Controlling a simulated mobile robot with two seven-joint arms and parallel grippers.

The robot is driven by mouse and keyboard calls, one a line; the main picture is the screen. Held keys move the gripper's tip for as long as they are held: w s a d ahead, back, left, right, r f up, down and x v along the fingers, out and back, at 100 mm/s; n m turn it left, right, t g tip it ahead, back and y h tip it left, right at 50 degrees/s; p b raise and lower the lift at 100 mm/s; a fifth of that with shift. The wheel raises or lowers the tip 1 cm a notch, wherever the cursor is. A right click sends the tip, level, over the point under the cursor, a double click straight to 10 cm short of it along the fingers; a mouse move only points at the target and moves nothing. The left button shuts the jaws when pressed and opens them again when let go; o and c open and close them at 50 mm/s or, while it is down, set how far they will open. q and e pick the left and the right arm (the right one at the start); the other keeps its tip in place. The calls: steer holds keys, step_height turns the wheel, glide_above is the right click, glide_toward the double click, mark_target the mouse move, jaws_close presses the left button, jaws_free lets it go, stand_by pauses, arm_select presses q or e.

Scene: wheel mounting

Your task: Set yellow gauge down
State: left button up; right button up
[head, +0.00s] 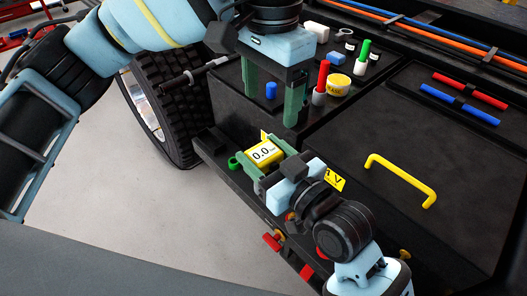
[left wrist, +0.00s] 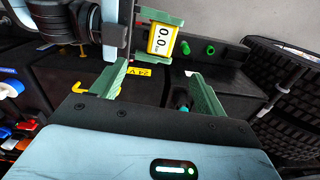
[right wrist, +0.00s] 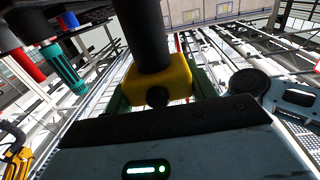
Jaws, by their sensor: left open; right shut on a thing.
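The yellow gauge (head: 264,153), with a white display reading 0.0, is held between the green fingers of my right gripper (head: 259,158), over the near edge of the black workbench (head: 335,185). The gauge shows in the left wrist view (left wrist: 163,39) too. In the right wrist view its yellow body (right wrist: 165,78) sits between the fingers, with a dark cylinder in front of it. My left gripper (head: 271,107) is open and empty, pointing down above the bench, just behind the gauge. Whether the gauge touches anything below is hidden.
A large tyre (head: 178,105) stands left of the bench. A blue peg (head: 271,90) is near my left fingers. Red and green pegs, a yellow round piece (head: 337,85) and white parts stand further back. A yellow handle (head: 402,178) lies right; bare surface surrounds it.

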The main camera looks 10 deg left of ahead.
arm_select(q)
steer(key=shift+r, duration=0.4)
steer(key=shift+f, duration=0.1)
